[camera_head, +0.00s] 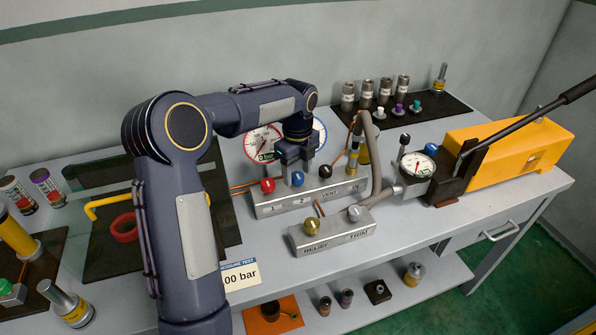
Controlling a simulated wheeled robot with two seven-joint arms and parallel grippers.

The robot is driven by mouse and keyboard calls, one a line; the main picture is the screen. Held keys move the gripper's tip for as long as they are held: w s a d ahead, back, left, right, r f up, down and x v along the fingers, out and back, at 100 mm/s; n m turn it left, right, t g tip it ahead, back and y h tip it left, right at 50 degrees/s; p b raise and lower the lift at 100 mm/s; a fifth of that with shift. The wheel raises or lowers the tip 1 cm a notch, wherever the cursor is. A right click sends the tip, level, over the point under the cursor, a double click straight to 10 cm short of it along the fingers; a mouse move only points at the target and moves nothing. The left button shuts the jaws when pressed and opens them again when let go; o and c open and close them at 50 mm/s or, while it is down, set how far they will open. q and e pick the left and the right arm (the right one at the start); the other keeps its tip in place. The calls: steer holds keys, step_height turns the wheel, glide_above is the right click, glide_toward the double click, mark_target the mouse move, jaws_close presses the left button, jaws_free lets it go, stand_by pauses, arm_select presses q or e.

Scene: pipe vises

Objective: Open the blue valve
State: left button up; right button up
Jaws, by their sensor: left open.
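The blue valve knob (297,179) sits on the front of a grey manifold block (290,205) in the middle of the table. A red knob (267,185) is to its left and a black knob (325,171) to its right. My left gripper (294,168) points down at the blue knob with its fingers apart. It is directly above or around the knob; I cannot tell whether it touches. A gauge with a red rim (263,144) and a gauge with a blue rim (319,134) stand behind, partly hidden by my arm. My right gripper is out of view.
A lower block (332,238) marked RELIEF and TRIM, with a gold knob (312,226) and a silver knob (354,213), lies in front. A yellow hand pump (510,155) with a long lever stands right. A dark mat (445,112) with fittings lies behind.

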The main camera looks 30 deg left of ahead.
arm_select(q)
steer(key=shift+f, duration=0.3)
steer(key=c, duration=1)
